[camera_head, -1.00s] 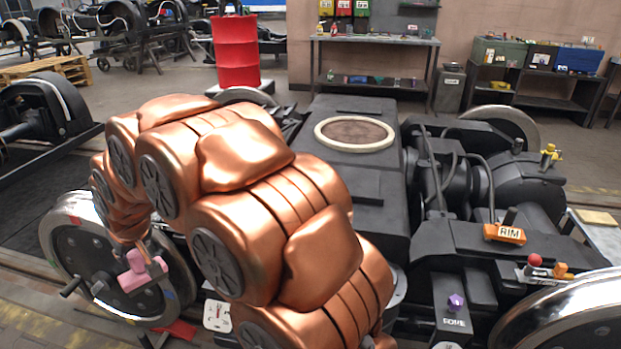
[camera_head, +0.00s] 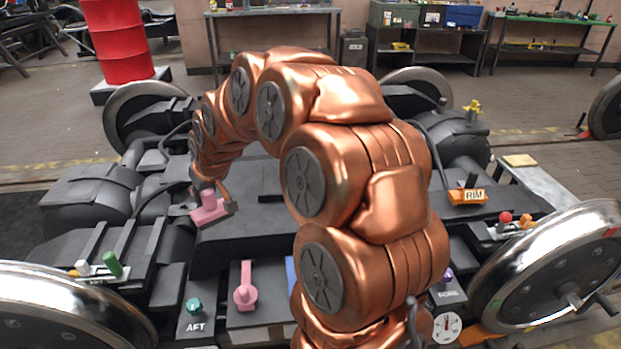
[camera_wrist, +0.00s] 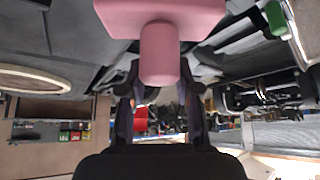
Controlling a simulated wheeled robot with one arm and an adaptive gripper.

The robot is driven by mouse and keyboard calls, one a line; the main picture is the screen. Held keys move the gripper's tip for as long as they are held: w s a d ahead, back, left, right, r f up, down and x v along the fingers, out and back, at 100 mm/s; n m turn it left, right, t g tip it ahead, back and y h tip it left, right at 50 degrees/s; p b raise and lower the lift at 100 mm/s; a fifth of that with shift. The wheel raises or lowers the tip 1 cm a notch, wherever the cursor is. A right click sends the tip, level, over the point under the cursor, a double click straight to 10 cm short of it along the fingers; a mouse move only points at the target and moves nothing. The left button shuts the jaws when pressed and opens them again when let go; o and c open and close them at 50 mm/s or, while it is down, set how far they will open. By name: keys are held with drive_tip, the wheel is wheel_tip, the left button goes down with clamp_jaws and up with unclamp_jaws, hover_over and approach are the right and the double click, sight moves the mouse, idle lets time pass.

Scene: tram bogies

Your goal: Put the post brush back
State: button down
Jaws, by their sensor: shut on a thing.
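A pink block with a stubby round handle (camera_head: 209,210), which I take for the post brush, is held above the black bogie frame (camera_head: 240,235) in the head view. My gripper (camera_wrist: 160,82) is shut on its handle, with one dark finger on each side in the wrist view. The pink block (camera_wrist: 160,14) points away from my gripper there. A pink upright piece with a round base (camera_head: 245,292) is on the near side of the bogie. My arm hides part of the bogie's middle.
A teal knob (camera_head: 193,306) marked AFT, a green cylinder (camera_head: 112,263) and a white piece stand at the near left. An orange RIM block (camera_head: 468,196) sits at the right. Shiny wheels (camera_head: 560,265) flank the bogie. A red drum (camera_head: 120,40) stands behind.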

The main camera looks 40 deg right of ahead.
drive_tip(key=s+d, duration=0.5)
drive_tip(key=d, duration=0.6)
drive_tip(key=s+d+m+t+h, duration=0.1)
drive_tip(key=s+d, duration=0.5)
drive_tip(key=d, duration=0.5)
drive_tip(key=s+d, duration=0.5)
drive_tip(key=d, duration=0.6)
drive_tip(key=shift+w+d+f+p, duration=0.2)
drive_tip(key=shift+w+f, duration=0.65)
drive_tip(key=shift+w, duration=1.8)
drive_tip(key=shift+w+d+f+p, duration=0.2)
drive_tip(key=shift+w+f, duration=0.6)
drive_tip(key=shift+w, duration=1.8)
drive_tip(key=shift+w+d+f+p, duration=0.2)
drive_tip(key=shift+w+f, duration=0.65)
drive_tip(key=shift+w, duration=1.8)
drive_tip(key=shift+a+f+m, duration=0.15)
drive_tip(key=shift+f+m, duration=0.05)
drive_tip(key=shift+m, duration=0.1)
drive_tip(key=c, duration=0.8)
unclamp_jaws()
drive_tip(key=shift+r, duration=0.1)
